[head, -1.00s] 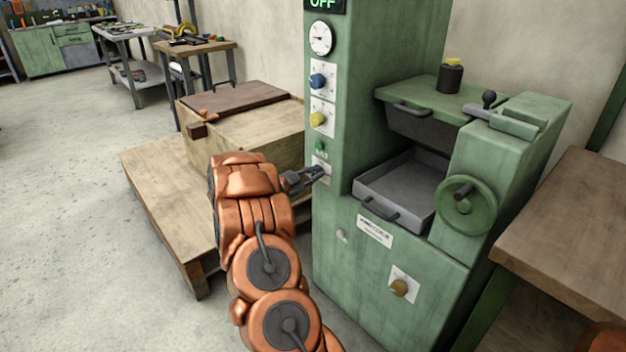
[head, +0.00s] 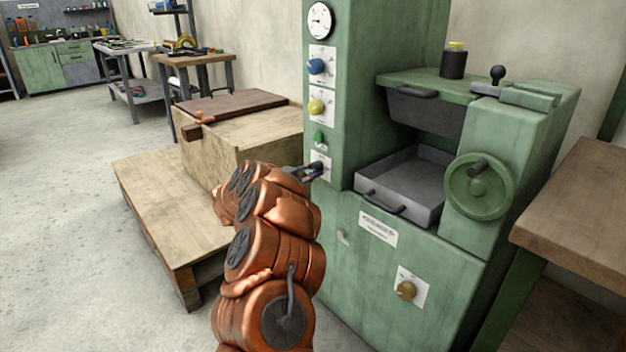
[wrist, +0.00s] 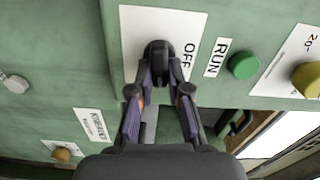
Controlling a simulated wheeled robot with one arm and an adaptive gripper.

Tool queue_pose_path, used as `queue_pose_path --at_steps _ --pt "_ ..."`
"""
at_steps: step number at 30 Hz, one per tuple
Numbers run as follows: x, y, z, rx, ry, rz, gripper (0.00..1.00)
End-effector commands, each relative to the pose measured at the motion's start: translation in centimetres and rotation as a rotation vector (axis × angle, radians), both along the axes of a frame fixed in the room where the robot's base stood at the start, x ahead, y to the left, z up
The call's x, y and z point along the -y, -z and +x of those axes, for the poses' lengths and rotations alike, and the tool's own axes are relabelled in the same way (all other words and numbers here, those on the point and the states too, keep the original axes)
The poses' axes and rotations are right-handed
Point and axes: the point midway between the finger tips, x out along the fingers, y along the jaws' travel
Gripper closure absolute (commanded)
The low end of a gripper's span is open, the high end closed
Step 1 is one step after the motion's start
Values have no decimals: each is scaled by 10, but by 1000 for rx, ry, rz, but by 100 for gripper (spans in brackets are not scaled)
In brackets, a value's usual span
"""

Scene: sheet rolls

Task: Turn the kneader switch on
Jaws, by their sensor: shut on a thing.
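The kneader switch (wrist: 159,50) is a dark lever on a white plate marked OFF, on the green machine's front column (head: 338,180). In the wrist view it stands straight ahead, at the far ends of the fingers. My gripper (wrist: 160,93) has its two fingers on either side of the lever and is shut on it. In the head view my gripper (head: 312,172) reaches the lowest plate on the column and mostly covers the switch. A sign reading RUN (wrist: 217,57) is beside the switch plate.
A green button (head: 319,138), a yellow knob (head: 316,107) and a blue knob (head: 316,67) sit above the switch. A grey tray (head: 405,185) and a handwheel (head: 478,187) are to the right. A wooden crate (head: 255,135) on a low platform (head: 150,195) stands left.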

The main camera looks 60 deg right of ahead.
Motion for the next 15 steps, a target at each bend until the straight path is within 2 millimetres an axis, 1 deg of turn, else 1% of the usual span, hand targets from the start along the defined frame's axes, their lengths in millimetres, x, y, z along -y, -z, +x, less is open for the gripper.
queue_pose_path --at_steps 1,6,15 --pt "1 4 0 25 0 -7 100" --pt "0 2 0 85 -2 -24 100" --pt "1 1 0 122 -1 -34 100"
